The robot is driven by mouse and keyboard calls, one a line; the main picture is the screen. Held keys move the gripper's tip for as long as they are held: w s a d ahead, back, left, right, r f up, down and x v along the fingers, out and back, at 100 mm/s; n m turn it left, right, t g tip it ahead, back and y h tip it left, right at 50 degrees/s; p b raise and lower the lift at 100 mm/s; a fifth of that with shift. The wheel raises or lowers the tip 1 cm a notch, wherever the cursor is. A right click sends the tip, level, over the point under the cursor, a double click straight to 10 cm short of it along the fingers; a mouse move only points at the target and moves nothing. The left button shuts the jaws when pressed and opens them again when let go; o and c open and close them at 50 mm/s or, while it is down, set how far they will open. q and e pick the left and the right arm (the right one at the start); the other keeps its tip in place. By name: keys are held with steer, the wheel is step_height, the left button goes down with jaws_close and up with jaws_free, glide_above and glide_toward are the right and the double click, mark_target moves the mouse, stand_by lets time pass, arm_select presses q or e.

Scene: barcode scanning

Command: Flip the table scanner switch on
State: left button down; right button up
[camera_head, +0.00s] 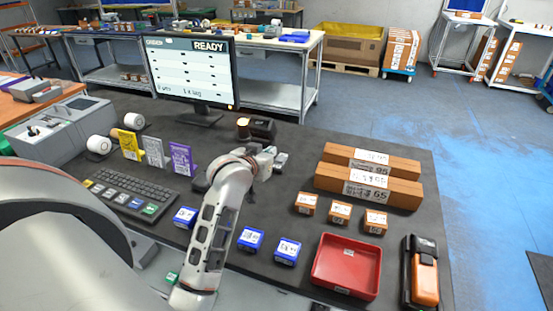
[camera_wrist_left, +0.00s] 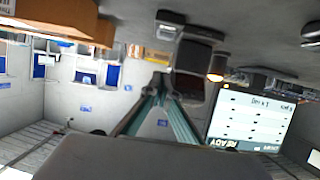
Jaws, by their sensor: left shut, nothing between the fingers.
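The table scanner (camera_head: 262,128) is a small black box with a lit orange lamp on its left side. It stands at the back of the dark table, right of the monitor's foot. My left gripper (camera_head: 281,158) is in front of it and slightly to the right, shut and empty. In the left wrist view, which is upside down, the scanner (camera_wrist_left: 195,75) is just beyond the fingertips (camera_wrist_left: 159,82), with its orange lamp showing. I cannot tell whether the fingertips touch it. I cannot make out the switch. My right gripper is not in view.
A monitor (camera_head: 190,72) reading READY stands left of the scanner. Long brown boxes (camera_head: 367,187) lie to the right. Small blue and orange boxes, a red tray (camera_head: 346,266), a handheld scanner (camera_head: 424,278) and a keyboard (camera_head: 130,190) are nearer.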

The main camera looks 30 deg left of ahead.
arm_select(q)
glide_above(277, 167)
steer(key=shift+w+a+f, duration=0.1)
steer(key=shift+f, duration=0.5)
steer(key=shift+w+a+f, duration=0.1)
steer(key=shift+f, duration=0.5)
step_height(277, 167, down, 3)
steer(key=shift+s+d+r, duration=0.1)
steer(key=shift+r, duration=0.1)
steer(key=shift+s+f, duration=0.15)
steer(key=shift+f, duration=0.6)
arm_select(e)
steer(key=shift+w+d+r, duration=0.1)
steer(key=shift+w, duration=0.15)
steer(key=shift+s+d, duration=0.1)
